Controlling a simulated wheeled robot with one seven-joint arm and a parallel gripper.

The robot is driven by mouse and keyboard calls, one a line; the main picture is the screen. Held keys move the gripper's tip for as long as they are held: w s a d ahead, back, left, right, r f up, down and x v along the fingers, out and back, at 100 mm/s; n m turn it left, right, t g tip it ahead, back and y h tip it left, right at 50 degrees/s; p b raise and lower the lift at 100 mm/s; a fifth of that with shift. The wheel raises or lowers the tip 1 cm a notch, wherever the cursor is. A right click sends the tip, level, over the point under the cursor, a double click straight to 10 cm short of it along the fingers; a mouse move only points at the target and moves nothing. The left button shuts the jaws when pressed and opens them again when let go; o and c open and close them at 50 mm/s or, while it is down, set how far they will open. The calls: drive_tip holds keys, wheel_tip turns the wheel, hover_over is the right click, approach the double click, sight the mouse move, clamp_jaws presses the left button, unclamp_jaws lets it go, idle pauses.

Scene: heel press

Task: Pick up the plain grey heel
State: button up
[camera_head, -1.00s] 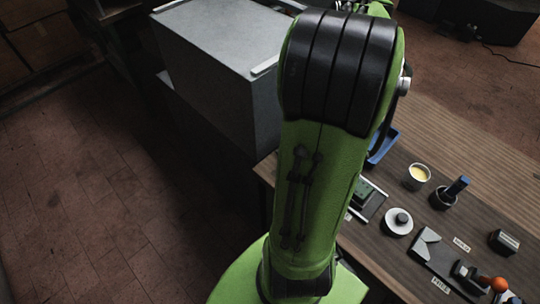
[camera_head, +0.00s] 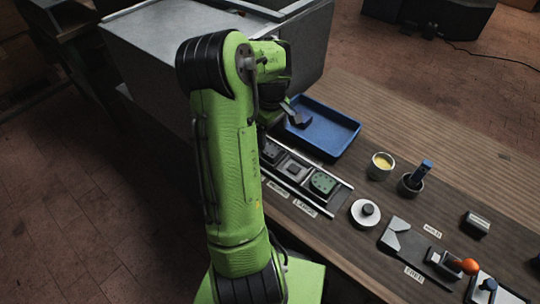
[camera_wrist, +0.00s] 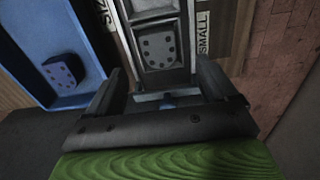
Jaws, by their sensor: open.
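A dark grey heel with small holes (camera_wrist: 62,72) lies in the blue tray (camera_wrist: 30,70), left of my gripper in the wrist view. Another grey heel with holes (camera_wrist: 159,50) sits in a rack compartment beside the SMALL label, ahead of my fingers. I cannot tell for sure which one is the plain grey heel. My gripper (camera_wrist: 163,88) is open, with nothing between its fingers. In the head view, my arm hides most of the gripper near the left end of the blue tray (camera_head: 345,148).
The rack (camera_head: 296,170) also holds a green heel (camera_head: 323,184). To its right are a round white item with a dark knob (camera_head: 365,213), a yellow-filled cup (camera_head: 381,166), a cup with a blue tool (camera_head: 413,184) and an orange-knobbed lever (camera_head: 469,266). A grey cabinet (camera_head: 170,60) stands behind.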

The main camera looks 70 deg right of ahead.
sight(271, 149)
wheel_tip(271, 149, down, 7)
drive_tip(key=shift+d+r+b, duration=0.1)
drive_tip(key=shift+r+b, duration=0.05)
drive_tip(key=shift+b, duration=0.7)
drive_tip(key=shift+r, duration=0.1)
drive_tip(key=shift+c, duration=0.3)
drive_tip(key=c, duration=1.1)
wheel_tip(271, 149, up, 13)
drive_tip(key=p, duration=0.5)
drive_tip(key=shift+p, duration=0.3)
